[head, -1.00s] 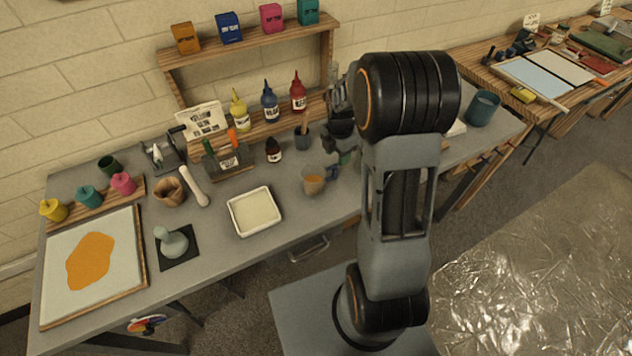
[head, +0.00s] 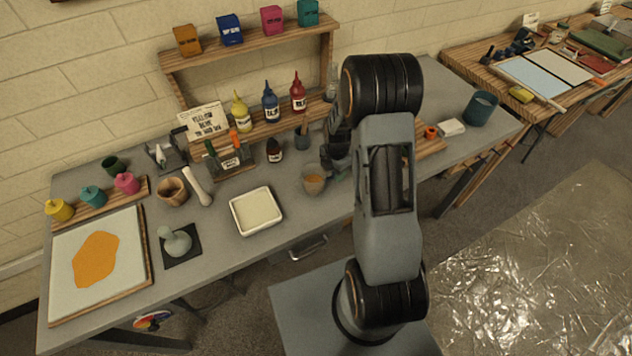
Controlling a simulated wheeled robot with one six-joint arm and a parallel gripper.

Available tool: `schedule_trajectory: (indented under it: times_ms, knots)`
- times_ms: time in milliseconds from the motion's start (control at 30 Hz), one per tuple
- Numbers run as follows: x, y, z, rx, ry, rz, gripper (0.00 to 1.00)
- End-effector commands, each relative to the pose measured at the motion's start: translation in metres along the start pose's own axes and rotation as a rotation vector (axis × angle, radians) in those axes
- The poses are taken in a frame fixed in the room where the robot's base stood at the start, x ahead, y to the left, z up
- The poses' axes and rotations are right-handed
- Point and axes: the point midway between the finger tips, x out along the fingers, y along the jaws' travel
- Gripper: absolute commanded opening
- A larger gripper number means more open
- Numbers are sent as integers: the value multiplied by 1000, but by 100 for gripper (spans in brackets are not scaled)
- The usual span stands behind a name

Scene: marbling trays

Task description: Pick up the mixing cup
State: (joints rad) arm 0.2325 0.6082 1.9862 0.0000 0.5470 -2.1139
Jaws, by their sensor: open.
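A clear cup with orange liquid in it, which looks like the mixing cup (head: 313,182), stands upright near the front edge of the grey table. My gripper (head: 328,172) is low over the table at the cup's right side. It is open. Its fingertips are small and dark here, and I cannot tell whether they touch the cup or reach around it. My arm hides part of the table to the right of the gripper.
A white tray (head: 235,220) lies left of the cup. A dark pot with a brush (head: 302,141) and a brown bottle (head: 275,151) stand behind it. A wooden shelf (head: 172,58) with paint bottles rises at the back. A blue-green cup (head: 481,108) stands at the right.

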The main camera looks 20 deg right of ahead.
Motion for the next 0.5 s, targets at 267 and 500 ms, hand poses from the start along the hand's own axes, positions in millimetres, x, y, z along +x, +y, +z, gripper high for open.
schedule_trajectory:
  times_ms: [267, 500]
  knots:
    - [0, 0, 0, 0, 0, 0, 32]
    - [0, 0, 0, 0, 0, 0, 9]
